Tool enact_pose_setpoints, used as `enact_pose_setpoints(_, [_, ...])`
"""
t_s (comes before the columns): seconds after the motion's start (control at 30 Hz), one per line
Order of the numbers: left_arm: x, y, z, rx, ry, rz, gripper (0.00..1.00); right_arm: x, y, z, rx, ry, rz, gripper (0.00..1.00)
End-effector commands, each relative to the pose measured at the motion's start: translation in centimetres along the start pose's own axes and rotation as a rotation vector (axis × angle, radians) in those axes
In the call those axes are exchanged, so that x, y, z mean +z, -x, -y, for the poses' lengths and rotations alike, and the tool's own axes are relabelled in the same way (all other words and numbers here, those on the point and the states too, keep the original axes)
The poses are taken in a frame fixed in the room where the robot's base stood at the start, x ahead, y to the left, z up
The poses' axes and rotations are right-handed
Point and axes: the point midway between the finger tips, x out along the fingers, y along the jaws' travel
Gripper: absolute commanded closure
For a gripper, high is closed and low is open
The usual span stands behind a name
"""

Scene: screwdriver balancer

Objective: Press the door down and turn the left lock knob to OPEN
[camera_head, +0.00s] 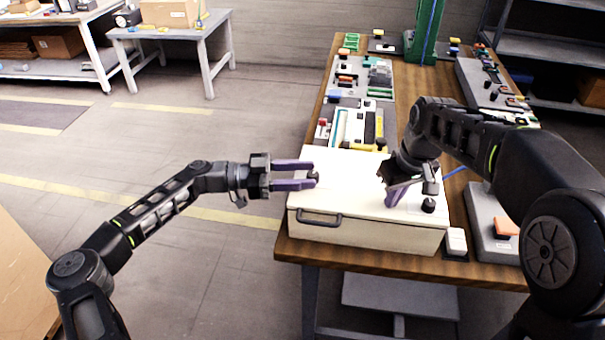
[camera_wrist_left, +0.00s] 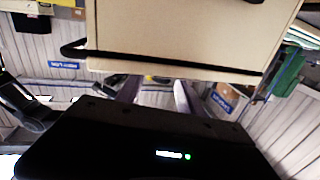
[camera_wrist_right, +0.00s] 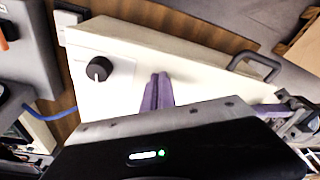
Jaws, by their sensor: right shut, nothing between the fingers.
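The cream box (camera_head: 365,232) stands at the table's near end, its door (camera_head: 345,205) on top and a dark handle (camera_head: 319,218) at its front left; it also shows in the left wrist view (camera_wrist_left: 185,40). My right gripper (camera_head: 391,203) is shut and empty, its fingertips at the door's right part, apparently touching it. The black right knob (camera_head: 428,205) is beside it, clear in the right wrist view (camera_wrist_right: 96,70). My left gripper (camera_head: 314,174) is open at the box's left edge. A small dark piece, probably the left knob (camera_head: 313,177), shows between its fingertips; its setting is unreadable.
The wooden table (camera_head: 285,248) carries several panels with switches and blocks behind the box. A white block (camera_head: 456,241) and a grey panel (camera_head: 484,213) stand right of it. A blue cable (camera_head: 455,172) runs behind my right gripper. Floor left of the table is free.

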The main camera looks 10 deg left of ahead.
Motion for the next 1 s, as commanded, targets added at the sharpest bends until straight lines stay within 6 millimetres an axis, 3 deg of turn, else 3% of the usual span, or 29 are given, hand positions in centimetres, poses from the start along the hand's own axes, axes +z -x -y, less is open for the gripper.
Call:
enact_pose_setpoints(0.5, [0.05,0.00,-0.07,0.002,0.000,0.000,1.00,0.13,-0.25,0.03,0.000,0.000,0.004,1.00])
enact_pose_setpoints(0.83, [0.05,-0.05,-0.22,-0.009,0.000,0.000,1.00,0.12,-0.26,0.01,0.000,0.000,0.004,1.00])
enact_pose_setpoints(1.0, [0.05,-0.05,-0.51,-0.094,0.001,0.003,1.00,0.11,-0.27,0.01,0.000,0.000,0.004,1.00])
